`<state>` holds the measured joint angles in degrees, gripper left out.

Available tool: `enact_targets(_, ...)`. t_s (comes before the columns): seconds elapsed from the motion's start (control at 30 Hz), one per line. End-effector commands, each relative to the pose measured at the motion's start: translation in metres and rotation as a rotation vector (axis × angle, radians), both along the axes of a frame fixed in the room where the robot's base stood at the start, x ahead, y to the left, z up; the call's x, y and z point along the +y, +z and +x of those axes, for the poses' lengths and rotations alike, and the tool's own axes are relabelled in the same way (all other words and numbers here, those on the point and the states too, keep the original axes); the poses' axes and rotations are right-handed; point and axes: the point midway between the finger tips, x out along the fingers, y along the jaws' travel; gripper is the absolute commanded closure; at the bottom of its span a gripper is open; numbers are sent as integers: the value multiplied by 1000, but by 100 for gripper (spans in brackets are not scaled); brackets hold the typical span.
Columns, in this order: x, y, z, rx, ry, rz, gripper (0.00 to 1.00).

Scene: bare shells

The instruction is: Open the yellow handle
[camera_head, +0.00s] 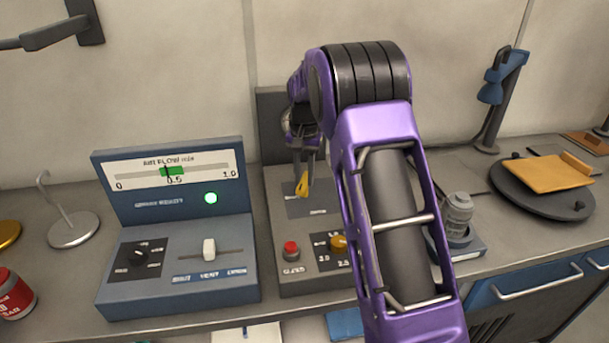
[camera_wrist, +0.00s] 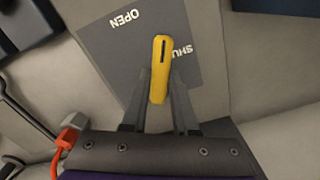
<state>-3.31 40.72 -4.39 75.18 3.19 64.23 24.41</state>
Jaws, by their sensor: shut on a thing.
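The yellow handle (camera_head: 302,185) sits on a dark plate on the upper face of a grey control box (camera_head: 281,215). My gripper (camera_head: 305,174) reaches down to it from above, with the purple arm to its right. In the wrist view the yellow handle (camera_wrist: 160,68) is a long rounded lever with a dark slot. My gripper's fingers (camera_wrist: 160,98) are shut on its near end. The plate (camera_wrist: 125,45) carries the words OPEN, at the left, and SHUT, partly hidden behind the handle. The handle lies over the SHUT side.
A red button (camera_head: 291,249) and a yellow-orange knob (camera_head: 338,242) are on the box below the handle. A blue-grey meter console (camera_head: 180,290) with a green light stands at left. A round dark stand (camera_head: 530,200) bears an orange board at right.

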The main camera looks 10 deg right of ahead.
Motion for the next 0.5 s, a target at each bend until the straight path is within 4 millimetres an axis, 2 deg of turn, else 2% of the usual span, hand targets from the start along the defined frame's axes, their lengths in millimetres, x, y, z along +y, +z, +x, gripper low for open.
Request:
enact_targets(0.2,0,1,1,-2,188,0,100)
enact_targets(0.5,1,1,1,-2,375,-1,100)
